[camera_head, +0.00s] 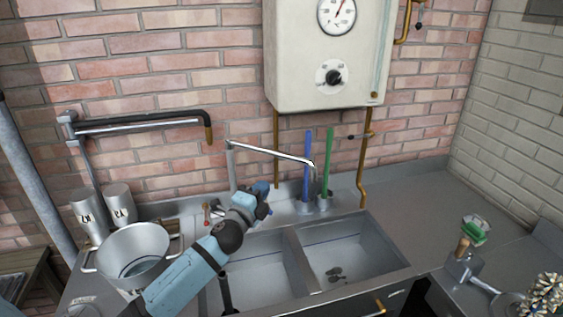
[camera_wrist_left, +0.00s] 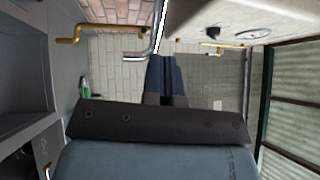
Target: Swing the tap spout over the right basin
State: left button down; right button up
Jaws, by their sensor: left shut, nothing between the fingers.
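The chrome tap spout (camera_head: 272,152) runs from its upright post toward the right, and its end bends down. In the head view the end appears above the back edge of the right basin (camera_head: 350,254); its exact height and depth are hard to judge. The left basin (camera_head: 258,272) is partly hidden by my left arm. My left gripper (camera_head: 263,188) is shut and empty, below the spout in the picture, near the post. In the left wrist view the spout (camera_wrist_left: 160,27) passes close by the fingertips (camera_wrist_left: 166,57); I cannot tell whether they touch. My right gripper is not in view.
Blue (camera_head: 307,160) and green (camera_head: 328,160) upright handles stand behind the right basin. A white wall heater (camera_head: 325,65) hangs above, with brass pipes (camera_head: 363,160) below. A metal pot (camera_head: 133,252) stands left of my arm. A green-topped brush (camera_head: 474,232) is at right.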

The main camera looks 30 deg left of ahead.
pick_arm(q)
jog(key=p+x, duration=0.2)
jog(key=x, duration=0.8)
jog(key=shift+w, duration=0.4)
jog(key=w+n+y+b, duration=0.1)
jog(key=w+y+b, duration=0.1)
jog(key=w+n+y+b, duration=0.1)
jog(key=b, duration=0.1)
jog(key=w+n+g+y+b, duration=0.1)
jog(key=w+y+b, duration=0.1)
jog(key=shift+w+a+r+y, duration=0.25)
jog(key=shift+w+r+y, duration=0.05)
jog(key=shift+w+r, duration=0.05)
